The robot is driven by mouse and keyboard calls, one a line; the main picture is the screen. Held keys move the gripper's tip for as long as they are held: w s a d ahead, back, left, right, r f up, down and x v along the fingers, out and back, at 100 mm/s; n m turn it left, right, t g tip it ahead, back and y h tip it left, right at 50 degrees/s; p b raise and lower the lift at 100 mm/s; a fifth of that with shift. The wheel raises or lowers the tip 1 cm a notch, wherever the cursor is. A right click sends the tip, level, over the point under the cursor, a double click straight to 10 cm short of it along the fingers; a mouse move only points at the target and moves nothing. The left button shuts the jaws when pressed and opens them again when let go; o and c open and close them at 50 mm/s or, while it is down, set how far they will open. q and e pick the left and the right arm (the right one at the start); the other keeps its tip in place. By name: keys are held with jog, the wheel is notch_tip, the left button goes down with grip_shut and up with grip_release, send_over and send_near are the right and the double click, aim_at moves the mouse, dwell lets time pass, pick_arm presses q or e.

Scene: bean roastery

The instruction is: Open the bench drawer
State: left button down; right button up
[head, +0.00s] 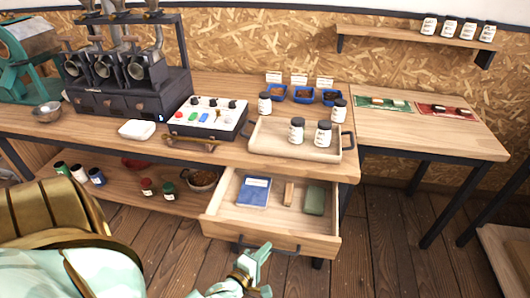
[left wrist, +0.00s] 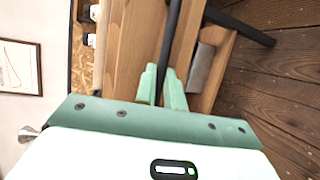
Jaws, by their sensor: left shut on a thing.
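The bench drawer (head: 228,230) is pulled out from under the right end of the wooden bench, and its inside shows from above. It holds a blue book (head: 254,191), a small wooden block (head: 289,193) and a green item (head: 314,200). A dark bar handle (head: 240,246) runs along its front. My left gripper (head: 262,252) is at this handle. In the left wrist view its two pale green fingers (left wrist: 161,88) are closed on the dark bar between them. My right gripper is in neither view.
On the bench above stand a wooden tray (head: 262,148) with jars, a control panel (head: 208,118) and a grinder machine (head: 130,85). A lower shelf (head: 130,190) holds jars and bowls.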

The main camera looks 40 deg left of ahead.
pick_arm(q)
jog(key=c, duration=1.5)
grip_release()
jog(key=p+v, duration=0.3)
jog(key=v, duration=1.3)
jog(key=shift+s, duration=0.15)
